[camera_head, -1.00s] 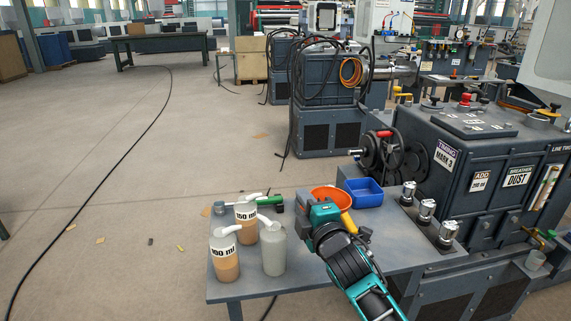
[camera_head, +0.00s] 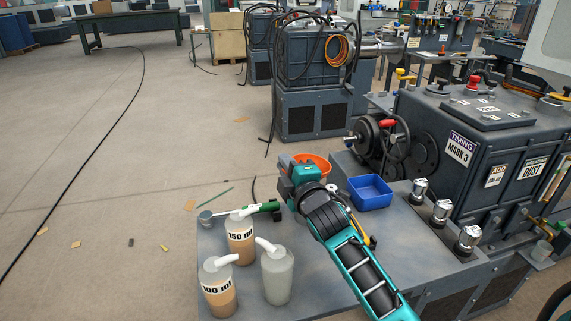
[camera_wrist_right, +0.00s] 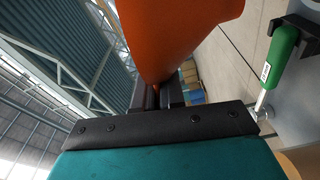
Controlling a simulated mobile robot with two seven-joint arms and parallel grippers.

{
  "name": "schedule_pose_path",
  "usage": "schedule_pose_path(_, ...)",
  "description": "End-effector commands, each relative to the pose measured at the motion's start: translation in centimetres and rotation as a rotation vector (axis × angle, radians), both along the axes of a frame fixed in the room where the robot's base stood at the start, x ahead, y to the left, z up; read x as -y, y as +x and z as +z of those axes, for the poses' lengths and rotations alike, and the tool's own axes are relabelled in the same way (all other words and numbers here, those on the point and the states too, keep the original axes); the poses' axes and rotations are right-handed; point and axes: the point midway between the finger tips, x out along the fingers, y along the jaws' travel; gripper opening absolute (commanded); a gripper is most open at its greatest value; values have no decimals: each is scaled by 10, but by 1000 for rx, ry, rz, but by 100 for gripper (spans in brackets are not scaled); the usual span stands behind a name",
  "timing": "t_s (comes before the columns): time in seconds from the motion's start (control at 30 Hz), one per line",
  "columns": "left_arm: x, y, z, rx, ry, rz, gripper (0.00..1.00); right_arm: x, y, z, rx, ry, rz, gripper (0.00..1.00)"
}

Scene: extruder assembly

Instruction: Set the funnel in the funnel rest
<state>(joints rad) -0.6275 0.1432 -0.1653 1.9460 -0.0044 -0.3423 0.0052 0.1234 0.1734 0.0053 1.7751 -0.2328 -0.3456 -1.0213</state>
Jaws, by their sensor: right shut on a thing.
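The orange funnel (camera_head: 314,163) is in my right gripper (camera_head: 293,164), beyond the far edge of the small grey table in the picture. In the right wrist view the funnel (camera_wrist_right: 180,30) fills the top middle, its narrow part down between the dark fingers (camera_wrist_right: 158,95), which are shut on it. In the head view my gripper and arm hide part of the funnel. I cannot make out a funnel rest in either view. My left gripper is not in view.
The grey table (camera_head: 325,283) holds a blue tray (camera_head: 370,193), a green-handled tool (camera_head: 262,208), and bottles (camera_head: 240,243) at its left. Floor left of the table is mostly clear.

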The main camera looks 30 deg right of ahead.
Motion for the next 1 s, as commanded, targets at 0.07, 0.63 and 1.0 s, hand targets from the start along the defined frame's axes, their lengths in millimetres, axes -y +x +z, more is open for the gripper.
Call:
schedule_pose_path(0.07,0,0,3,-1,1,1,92,0,0,1,-3,-22,1,0)
schedule_pose_path(0.63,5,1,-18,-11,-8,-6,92,-3,-1,-44,-23,-159,4,0)
schedule_pose_path(1.0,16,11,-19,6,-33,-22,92,-3,-1,-78,-24,-158,4,0)
